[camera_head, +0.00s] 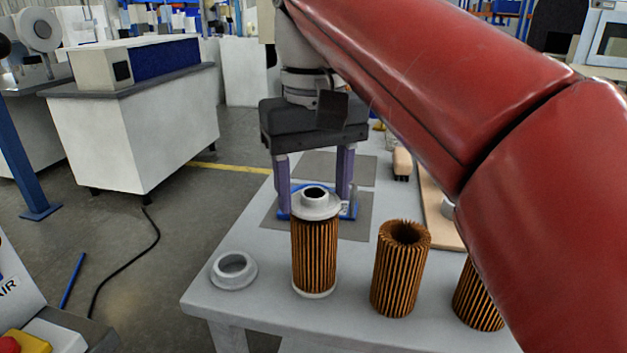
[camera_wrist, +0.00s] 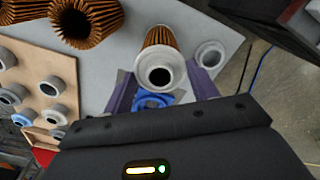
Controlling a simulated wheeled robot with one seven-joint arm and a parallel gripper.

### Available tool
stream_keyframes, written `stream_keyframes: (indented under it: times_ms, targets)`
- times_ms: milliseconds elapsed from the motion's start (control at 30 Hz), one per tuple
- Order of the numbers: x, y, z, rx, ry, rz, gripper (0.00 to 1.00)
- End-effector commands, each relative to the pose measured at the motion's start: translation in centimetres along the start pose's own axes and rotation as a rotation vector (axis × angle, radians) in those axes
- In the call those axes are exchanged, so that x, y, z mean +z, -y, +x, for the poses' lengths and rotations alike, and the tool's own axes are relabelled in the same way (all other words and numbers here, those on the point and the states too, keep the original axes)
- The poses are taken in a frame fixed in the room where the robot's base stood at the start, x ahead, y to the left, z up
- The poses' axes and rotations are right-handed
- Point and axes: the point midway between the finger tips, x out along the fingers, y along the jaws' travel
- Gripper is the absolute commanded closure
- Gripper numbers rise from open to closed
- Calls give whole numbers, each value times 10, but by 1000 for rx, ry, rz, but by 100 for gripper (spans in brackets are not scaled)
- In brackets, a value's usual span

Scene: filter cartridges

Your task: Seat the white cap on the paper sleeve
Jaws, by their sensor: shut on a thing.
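The white cap (camera_head: 316,206) is at the top of an upright brown pleated paper sleeve (camera_head: 314,255), which has a white ring at its foot. The cap's dark central hole faces up. I cannot tell whether the cap is fully down on the sleeve or just above it. My gripper (camera_head: 315,208) points down with its purple fingers on either side of the cap, shut on it. In the wrist view the cap (camera_wrist: 160,74) sits between the fingertips, and the sleeve (camera_wrist: 160,36) shows beyond it.
A loose white ring-shaped cap (camera_head: 233,269) lies left of the sleeve. Two more pleated sleeves, one (camera_head: 401,268) and another (camera_head: 477,299), stand to the right. A blue part (camera_head: 349,211) lies behind on a grey mat. A wooden board (camera_wrist: 40,132) holds several caps.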

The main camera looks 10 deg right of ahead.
Motion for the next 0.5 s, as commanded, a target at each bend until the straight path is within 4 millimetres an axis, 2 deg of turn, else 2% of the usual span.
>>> stream_keyframes:
  times_ms: [500]
  targets:
    - [0,0,8,0,-1,0,63]
